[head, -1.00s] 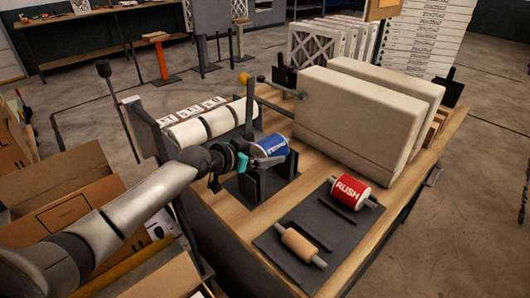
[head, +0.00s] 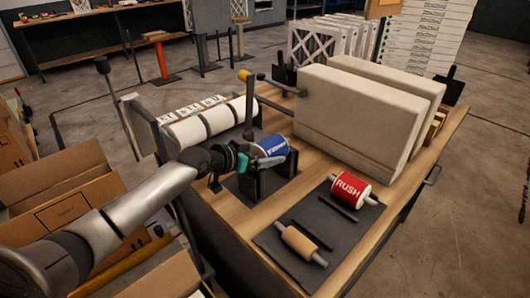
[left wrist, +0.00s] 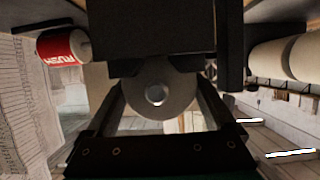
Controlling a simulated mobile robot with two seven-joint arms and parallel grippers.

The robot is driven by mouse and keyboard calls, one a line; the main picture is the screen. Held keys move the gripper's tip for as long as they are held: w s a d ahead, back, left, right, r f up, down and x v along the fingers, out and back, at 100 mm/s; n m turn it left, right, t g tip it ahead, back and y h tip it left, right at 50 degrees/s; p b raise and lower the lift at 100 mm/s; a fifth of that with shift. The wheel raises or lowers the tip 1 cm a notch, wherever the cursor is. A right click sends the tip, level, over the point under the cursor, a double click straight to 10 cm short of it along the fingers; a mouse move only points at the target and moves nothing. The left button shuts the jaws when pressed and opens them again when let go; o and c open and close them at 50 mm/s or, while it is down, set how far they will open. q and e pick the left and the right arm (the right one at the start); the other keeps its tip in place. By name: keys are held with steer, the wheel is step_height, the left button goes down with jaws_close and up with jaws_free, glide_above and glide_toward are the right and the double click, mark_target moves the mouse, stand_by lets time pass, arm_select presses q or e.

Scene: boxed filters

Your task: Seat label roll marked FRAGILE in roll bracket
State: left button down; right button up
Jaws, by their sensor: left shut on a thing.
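The blue label roll (head: 272,146) with white lettering is at the black roll bracket (head: 285,166), between its dark uprights. The lettering is too small to read surely. My left gripper (head: 262,160) is shut on this roll from the left side. In the left wrist view, the roll's round end (left wrist: 178,103) with its bright core shows between the two fingers (left wrist: 158,112). A dark block above hides part of it. I cannot tell whether the roll's core rests in the bracket. My right gripper is not in view.
A red RUSH roll (head: 350,188) and a bare tan roll (head: 299,243) lie on a dark mat (head: 276,235). Large beige filters (head: 345,120) stand behind the bracket. White rolls (head: 205,125) lie to the left. Open cardboard boxes (head: 75,205) stand beside the bench.

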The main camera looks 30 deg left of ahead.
arm_select(q)
steer(key=shift+f+b, duration=1.6)
steer(key=shift+f, duration=0.15)
steer(key=shift+c, duration=0.4)
jaws_free()
steer(key=shift+o, duration=0.4)
steer(key=shift+f, duration=0.15)
steer(key=p+v, duration=0.3)
steer(key=v, duration=1.2)
steer(key=shift+r+p, duration=0.2)
steer(key=shift+p, duration=0.2)
steer(key=shift+s, duration=0.1)
